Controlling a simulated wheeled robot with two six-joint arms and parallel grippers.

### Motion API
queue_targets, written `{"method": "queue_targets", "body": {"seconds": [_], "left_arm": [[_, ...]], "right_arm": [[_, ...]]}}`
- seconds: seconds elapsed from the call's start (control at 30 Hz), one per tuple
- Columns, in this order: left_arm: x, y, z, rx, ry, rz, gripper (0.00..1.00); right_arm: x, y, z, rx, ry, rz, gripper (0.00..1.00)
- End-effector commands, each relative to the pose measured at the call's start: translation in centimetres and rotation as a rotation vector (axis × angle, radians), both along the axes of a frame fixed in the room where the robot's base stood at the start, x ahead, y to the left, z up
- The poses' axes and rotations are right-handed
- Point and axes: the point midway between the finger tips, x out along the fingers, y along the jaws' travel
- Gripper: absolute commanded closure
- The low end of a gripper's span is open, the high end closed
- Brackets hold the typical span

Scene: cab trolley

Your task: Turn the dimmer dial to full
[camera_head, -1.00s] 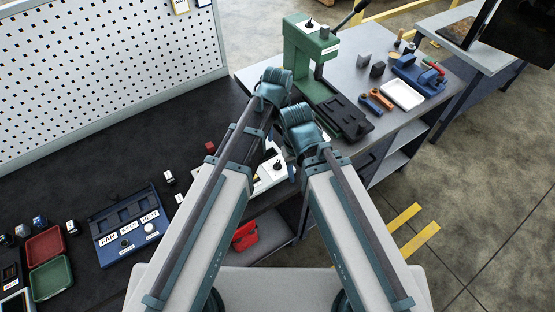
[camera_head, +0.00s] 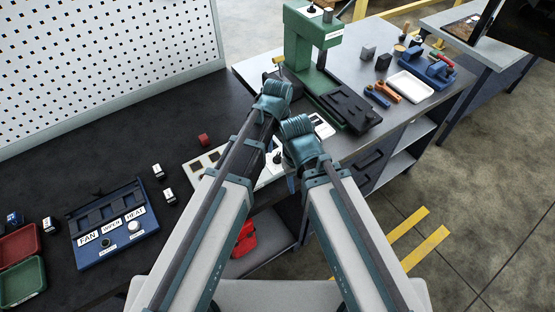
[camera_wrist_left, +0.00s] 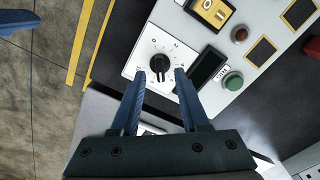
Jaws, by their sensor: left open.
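In the left wrist view a black pointer dial (camera_wrist_left: 159,68) sits on a white panel (camera_wrist_left: 135,58), with marks around it. I cannot read a dimmer label on it. My left gripper (camera_wrist_left: 160,77) is open and empty, its two blue fingertips on either side of the dial's lower part in the picture. I cannot tell whether they touch it. In the head view the white panel (camera_head: 197,170) is partly hidden by my arms, and a black knob (camera_head: 277,158) shows between them.
A green button (camera_wrist_left: 233,81), a brown button (camera_wrist_left: 240,35) and a yellow-framed switch (camera_wrist_left: 209,13) are near the dial. A blue panel (camera_head: 97,259) with a black and a white knob lies left. A green press (camera_head: 298,42) stands behind my arms.

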Motion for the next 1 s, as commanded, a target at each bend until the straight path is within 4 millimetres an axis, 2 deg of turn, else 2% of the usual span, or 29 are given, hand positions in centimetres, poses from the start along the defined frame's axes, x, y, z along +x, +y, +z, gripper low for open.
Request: {"method": "queue_targets", "body": {"seconds": [0.03,0.13,0.5,0.57,0.77,1.0], "left_arm": [[0.0,0.0,-1.4,0.0,0.0,0.0,0.55],[0.0,0.0,-2.2,0.0,0.0,0.0,0.55],[0.0,0.0,-2.5,0.0,0.0,0.0,0.55],[0.0,0.0,-2.5,0.0,0.0,0.0,0.62],[0.0,0.0,-2.5,0.0,0.0,0.0,0.98],[0.0,0.0,-2.5,0.0,0.0,0.0,1.0]], "right_arm": [[0.0,0.0,-1.4,0.0,0.0,0.0,0.5],[0.0,0.0,-2.2,0.0,0.0,0.0,0.5],[0.0,0.0,-2.5,0.0,0.0,0.0,0.5],[0.0,0.0,-2.5,0.0,0.0,0.0,0.5],[0.0,0.0,-2.5,0.0,0.0,0.0,0.5],[0.0,0.0,-2.5,0.0,0.0,0.0,0.5]]}}
